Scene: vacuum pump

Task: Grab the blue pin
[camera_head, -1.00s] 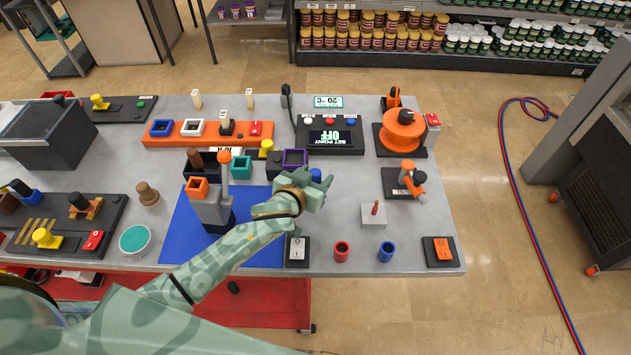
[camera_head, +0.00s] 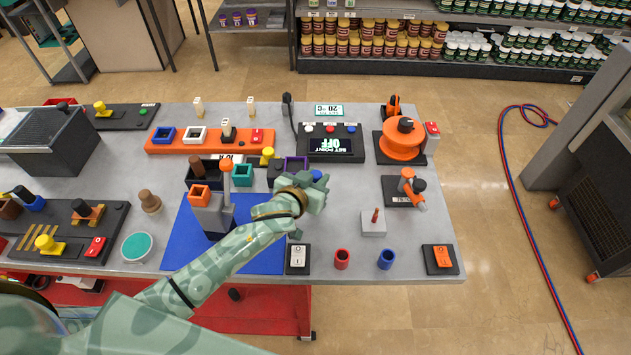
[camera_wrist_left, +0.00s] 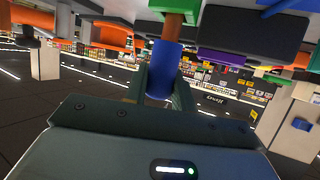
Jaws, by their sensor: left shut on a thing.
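The blue pin (camera_wrist_left: 163,70) is a blue cylinder between the two fingers of my left gripper (camera_wrist_left: 160,92) in the left wrist view. The fingers are shut on its sides. In the head view my left gripper (camera_head: 318,190) is over the table, right of the blue mat, and a small bit of the blue pin (camera_head: 316,174) shows at its far side. The gripper hides the rest of the pin and whatever is under it. My right gripper is in neither view.
A black control box (camera_head: 331,143) reading OFF stands behind the gripper. A purple square holder (camera_head: 296,163) is close on its left.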

